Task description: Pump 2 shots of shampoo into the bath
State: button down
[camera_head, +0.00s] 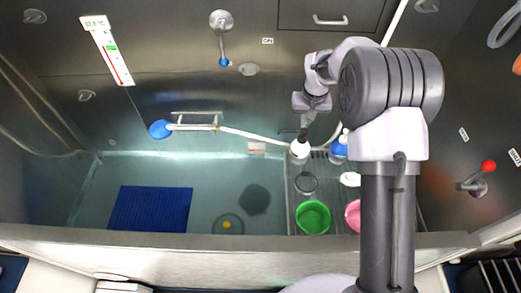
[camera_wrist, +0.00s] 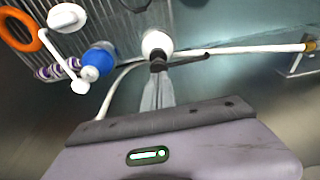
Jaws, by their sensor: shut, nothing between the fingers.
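A white bottle (camera_head: 299,151) with a dark pump spout stands on the grated ledge at the bath's right end. Its spout points left, towards the bath. It also shows in the wrist view (camera_wrist: 157,42), where the dark spout reaches to the right. My gripper (camera_head: 303,132) is shut and empty, its tips (camera_wrist: 158,66) at the pump head; I cannot tell whether they touch it. A blue bottle (camera_head: 339,149) with a white pump stands just right of it. No label is readable, so I cannot tell which holds shampoo. The bath (camera_head: 110,170) holds bluish water.
A green bowl (camera_head: 313,217) and a pink bowl (camera_head: 353,215) stand on the grated ledge (camera_head: 303,198). A blue mat (camera_head: 150,209) lies in the bath. A hose with a blue shower head (camera_head: 160,129) runs along the back wall, passing close behind the white bottle.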

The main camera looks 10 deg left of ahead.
aim_at(304, 130)
jog(key=shift+f+b, duration=1.05)
jog(key=shift+f, duration=0.5)
jog(key=shift+r, duration=0.1)
jog(key=shift+r+p, duration=1.05)
jog(key=shift+r, duration=0.4)
jog(key=shift+f, duration=0.15)
jog(key=shift+f+b, duration=1.05)
jog(key=shift+f, duration=0.25)
jog(key=shift+r+p, duration=1)
jog(key=shift+r, duration=0.45)
